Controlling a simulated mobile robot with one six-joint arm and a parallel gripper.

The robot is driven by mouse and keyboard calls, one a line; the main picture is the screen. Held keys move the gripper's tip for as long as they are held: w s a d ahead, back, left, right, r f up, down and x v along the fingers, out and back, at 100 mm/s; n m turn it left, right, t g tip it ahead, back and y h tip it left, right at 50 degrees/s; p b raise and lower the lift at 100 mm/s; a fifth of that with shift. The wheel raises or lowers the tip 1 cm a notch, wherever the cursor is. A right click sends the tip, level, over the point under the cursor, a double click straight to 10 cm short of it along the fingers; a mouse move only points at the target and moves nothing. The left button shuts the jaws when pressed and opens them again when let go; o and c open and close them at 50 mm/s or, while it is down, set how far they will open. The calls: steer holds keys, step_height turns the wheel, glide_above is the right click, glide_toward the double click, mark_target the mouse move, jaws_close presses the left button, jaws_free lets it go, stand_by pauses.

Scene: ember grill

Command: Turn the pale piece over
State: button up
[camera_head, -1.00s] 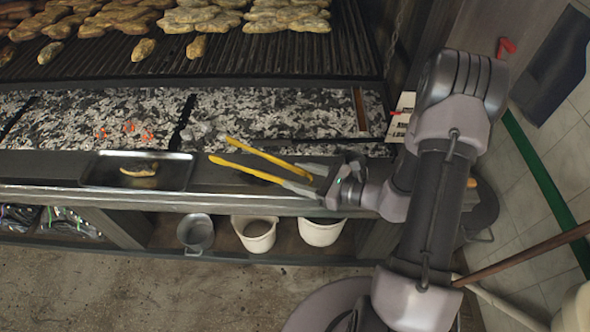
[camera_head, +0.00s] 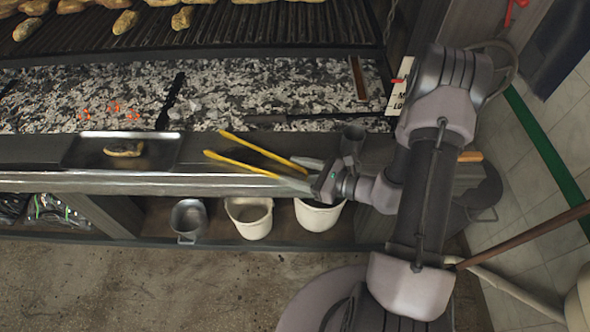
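My gripper (camera_head: 214,143), with two long yellow-tipped fingers, points left over the dark front ledge below the coal bed. The fingers are spread apart with nothing between them. A small piece (camera_head: 124,150), pale with dark parts, lies in a dark shallow tray (camera_head: 75,154) left of the fingertips, apart from them. Several browned pieces lie on the grill bars at the top, some cut off by the picture edge. Three separate ones lie near the front: one at the left (camera_head: 28,29), one in the middle (camera_head: 126,21) and one to its right (camera_head: 182,17). I cannot tell which piece the task calls pale.
Ash-covered coals (camera_head: 270,90), with a few glowing orange at the left, lie between grill and ledge. A grey pot (camera_head: 188,219) and two pale buckets (camera_head: 249,218) (camera_head: 318,215) stand below the ledge. A brown pole (camera_head: 530,235) slants at the right. Floor space shows at lower left.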

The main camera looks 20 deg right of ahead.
steer(key=shift+c, duration=0.3)
steer(key=shift+c, duration=1)
steer(key=o, duration=0.9)
steer(key=p+v, duration=0.4)
steer(key=v, duration=1.3)
steer(key=shift+s+d+r, duration=0.1)
steer(key=shift+s+d, duration=0.05)
